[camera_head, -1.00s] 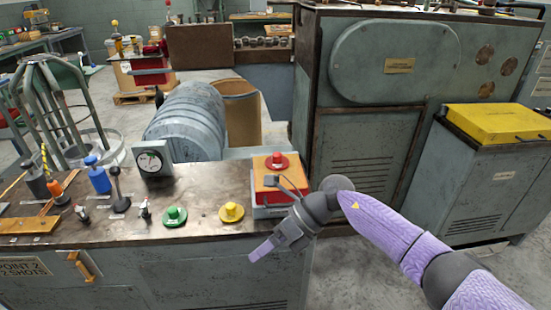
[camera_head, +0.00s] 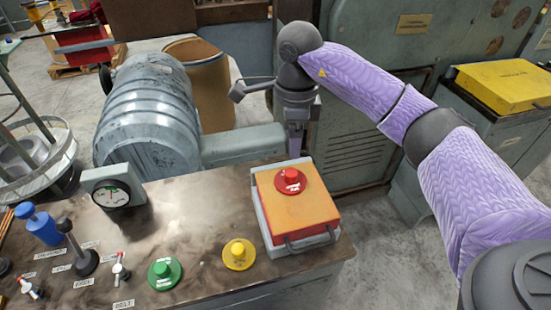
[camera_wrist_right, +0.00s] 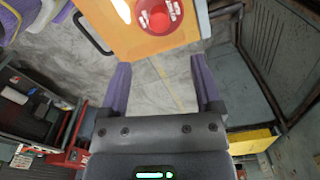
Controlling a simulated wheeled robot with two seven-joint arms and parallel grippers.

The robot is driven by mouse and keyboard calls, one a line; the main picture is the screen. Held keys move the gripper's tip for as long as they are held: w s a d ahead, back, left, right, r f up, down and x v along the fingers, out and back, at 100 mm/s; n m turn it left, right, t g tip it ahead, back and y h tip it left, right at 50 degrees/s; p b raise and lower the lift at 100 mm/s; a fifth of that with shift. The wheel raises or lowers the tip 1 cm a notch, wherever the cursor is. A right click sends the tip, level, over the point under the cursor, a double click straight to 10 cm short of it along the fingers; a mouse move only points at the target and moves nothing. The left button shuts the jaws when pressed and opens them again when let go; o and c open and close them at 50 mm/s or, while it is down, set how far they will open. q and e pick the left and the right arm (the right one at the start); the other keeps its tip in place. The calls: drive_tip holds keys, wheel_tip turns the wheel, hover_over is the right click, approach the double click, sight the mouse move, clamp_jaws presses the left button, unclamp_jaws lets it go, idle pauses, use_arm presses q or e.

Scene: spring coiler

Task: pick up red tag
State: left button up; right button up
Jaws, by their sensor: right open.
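The red tag (camera_head: 290,180) is a round red disc with a raised knob and pale lettering. It lies on top of an orange-and-red box (camera_head: 312,208) at the right end of the bench. In the right wrist view the red disc (camera_wrist_right: 155,12) shows at the top edge, partly cut off. My right gripper (camera_head: 296,146) points down just beyond the far edge of the box, apart from the tag. In the wrist view its jaws (camera_wrist_right: 161,82) are open and empty, with grey floor between them. My left gripper is not in view.
A green disc (camera_head: 164,272) and a yellow disc (camera_head: 239,254) lie on the bench left of the box. A gauge (camera_head: 112,195) stands farther left. A large grey motor (camera_head: 150,115) and a brown drum (camera_head: 205,85) are behind. A yellow-topped cabinet (camera_head: 505,83) is at right.

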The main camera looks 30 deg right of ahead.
sight(291, 172)
wheel_tip(291, 172, down, 9)
drive_tip(key=shift+s+a+f+b, duration=0.1)
drive_tip(key=shift+b, duration=1.15)
drive_tip(key=shift+f, duration=0.35)
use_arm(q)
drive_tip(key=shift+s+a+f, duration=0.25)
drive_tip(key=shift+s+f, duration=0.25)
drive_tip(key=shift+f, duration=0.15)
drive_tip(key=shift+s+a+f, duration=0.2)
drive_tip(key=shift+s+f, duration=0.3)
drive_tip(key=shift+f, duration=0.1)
use_arm(e)
drive_tip(key=shift+r, duration=0.1)
drive_tip(key=shift+c, duration=0.2)
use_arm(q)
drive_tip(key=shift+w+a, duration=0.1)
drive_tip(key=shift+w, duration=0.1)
use_arm(e)
clamp_jaws()
